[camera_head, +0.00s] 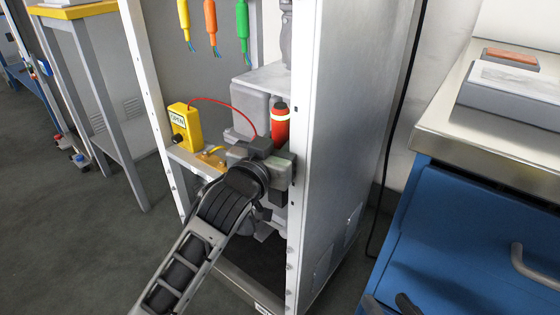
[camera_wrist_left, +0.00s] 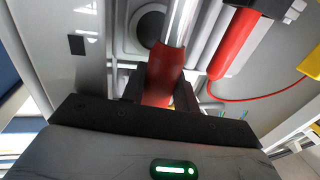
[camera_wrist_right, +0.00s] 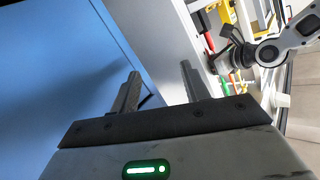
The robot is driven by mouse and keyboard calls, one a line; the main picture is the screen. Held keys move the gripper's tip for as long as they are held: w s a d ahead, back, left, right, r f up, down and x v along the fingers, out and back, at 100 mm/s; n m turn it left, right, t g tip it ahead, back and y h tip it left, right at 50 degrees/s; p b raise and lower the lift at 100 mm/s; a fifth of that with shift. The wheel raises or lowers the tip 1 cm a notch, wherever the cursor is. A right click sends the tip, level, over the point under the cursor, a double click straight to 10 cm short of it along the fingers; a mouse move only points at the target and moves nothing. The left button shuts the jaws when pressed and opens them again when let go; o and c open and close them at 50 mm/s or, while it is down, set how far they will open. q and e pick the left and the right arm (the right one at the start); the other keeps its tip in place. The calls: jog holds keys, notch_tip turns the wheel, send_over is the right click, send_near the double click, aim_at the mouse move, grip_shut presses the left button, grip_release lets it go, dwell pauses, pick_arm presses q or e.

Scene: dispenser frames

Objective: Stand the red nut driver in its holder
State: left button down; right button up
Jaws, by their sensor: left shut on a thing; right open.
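I cannot make out the holder for certain. My right gripper (camera_wrist_right: 160,72) is open and empty, beside the blue cabinet.
Yellow, orange and green handles (camera_head: 211,15) hang above. The frame's side panel (camera_head: 345,140) is close on the right.

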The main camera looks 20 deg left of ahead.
pick_arm(q)
notch_tip(320, 180, down, 3)
jog(key=shift+f+b, duration=0.2)
jog(key=shift+b, duration=0.5)
jog(key=shift+f, duration=0.25)
jog(key=shift+r, duration=0.1)
pick_arm(e)
jog(key=shift+w+a+r+m+t+y, duration=0.15)
jog(key=shift+a+r+m+t+y, duration=0.2)
jog(key=shift+r+m+y, duration=0.1)
pick_arm(q)
jog(key=c, duration=1.3)
grip_release()
jog(key=shift+f, duration=0.2)
jog(key=shift+c, duration=0.2)
pick_arm(e)
jog(key=shift+f, duration=0.15)
